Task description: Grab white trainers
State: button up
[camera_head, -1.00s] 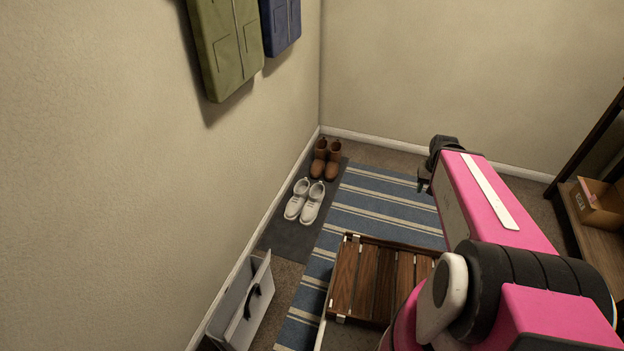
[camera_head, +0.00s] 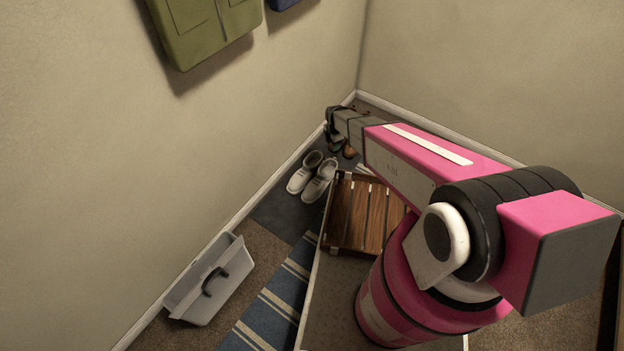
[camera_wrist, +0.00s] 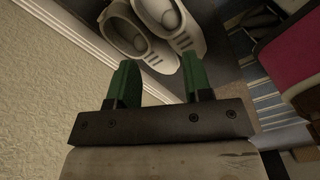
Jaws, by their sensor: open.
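The white trainers (camera_head: 312,176) stand side by side on a dark mat (camera_head: 283,211) by the left wall. In the wrist view the trainers (camera_wrist: 158,30) are at the top, just beyond my fingertips and apart from them. My gripper (camera_wrist: 160,80) is open and empty, its two green fingers spread, with one finger close to the white skirting board. In the head view my gripper (camera_head: 333,135) hangs behind the trainers, in front of the brown boots (camera_head: 349,151), which it mostly hides.
A slatted wooden piece (camera_head: 362,215) is right of the trainers. A striped blue rug (camera_head: 268,318) lies on the floor.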

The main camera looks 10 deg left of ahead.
aim_at(317, 166)
jog(key=a+f+n, duration=0.3)
jog(key=a+f, duration=0.1)
jog(key=f, duration=0.1)
jog(key=s+a+f+n, duration=0.1)
jog(key=a+f+n, duration=0.1)
jog(key=f, duration=0.1)
jog(key=shift+a+f+n, duration=0.25)
jog(key=shift+a+n, duration=0.05)
jog(key=shift+a, duration=0.1)
notch_tip(317, 166, down, 10)
jog(key=shift+s+d+f, duration=0.1)
grip_shut()
